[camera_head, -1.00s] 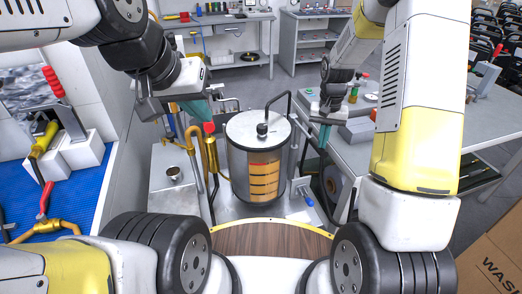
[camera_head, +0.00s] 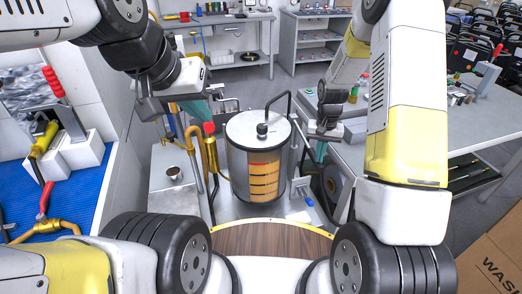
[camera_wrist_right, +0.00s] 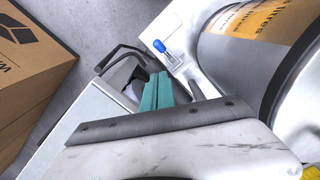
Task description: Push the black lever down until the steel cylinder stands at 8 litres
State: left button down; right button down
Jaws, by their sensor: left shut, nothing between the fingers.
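The steel cylinder (camera_head: 240,165) stands upright in the middle, with a round grey lid and an orange scale (camera_head: 264,180) on its front. The scale figures are too small to read. A black bent bar (camera_head: 279,95) rises over the lid; I cannot tell whether it is the black lever. My left gripper (camera_head: 199,112) is shut and empty, just above a red-topped brass fitting (camera_head: 209,128). My right gripper (camera_head: 320,152) is right of the cylinder, apart from it. In the right wrist view its teal fingers (camera_wrist_right: 158,91) lie together with nothing seen between them.
A blue-handled valve (camera_head: 309,202) sits low right of the cylinder and shows in the right wrist view (camera_wrist_right: 160,46). A grey bench (camera_head: 440,125) fills the right. A blue mat (camera_head: 80,205) with tools lies left. A cardboard box (camera_head: 490,255) stands front right.

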notch_tip(320, 180, up, 11)
dwell(0.5)
dwell(0.8)
notch_tip(320, 180, down, 12)
jog(key=shift+f, duration=0.1)
notch_tip(320, 180, up, 12)
dwell(1.4)
dwell(0.8)
